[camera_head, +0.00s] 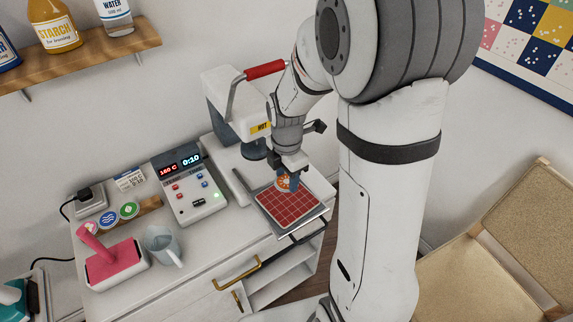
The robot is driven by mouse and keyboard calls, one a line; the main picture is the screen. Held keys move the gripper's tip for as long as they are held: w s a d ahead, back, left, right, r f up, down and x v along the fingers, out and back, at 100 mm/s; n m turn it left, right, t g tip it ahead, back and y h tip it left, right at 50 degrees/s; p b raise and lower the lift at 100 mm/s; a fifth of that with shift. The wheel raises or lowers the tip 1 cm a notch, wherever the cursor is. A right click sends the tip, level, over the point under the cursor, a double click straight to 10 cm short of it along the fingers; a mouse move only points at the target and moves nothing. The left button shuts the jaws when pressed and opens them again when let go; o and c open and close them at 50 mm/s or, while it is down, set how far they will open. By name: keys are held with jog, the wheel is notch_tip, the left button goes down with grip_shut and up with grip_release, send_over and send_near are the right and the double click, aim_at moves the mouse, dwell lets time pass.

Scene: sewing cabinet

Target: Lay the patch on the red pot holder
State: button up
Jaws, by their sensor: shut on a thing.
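The red pot holder (289,211), with a pale grid pattern, lies flat on a grey plate (304,235) at the cabinet's front right edge. My gripper (288,180) points down over the back part of the pot holder. It is shut on a small round orange and white patch (283,184), which shows at the left of the jaws. The patch is at the pot holder's back edge in this view. I cannot tell whether it touches the cloth. The jaws hide part of the patch.
A white press (222,88) with a red handle and a "HOT" label stands right behind the gripper. A control box (189,188) reads 160 C and 0:10. A brass-handled drawer is below.

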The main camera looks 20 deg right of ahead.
jog(key=shift+d+f+b, duration=0.1)
jog(key=shift+f+b, duration=2)
jog(key=shift+f, duration=0.85)
jog(key=o, duration=1)
notch_tip(320, 180, up, 8)
jog(key=shift+f, duration=0.1)
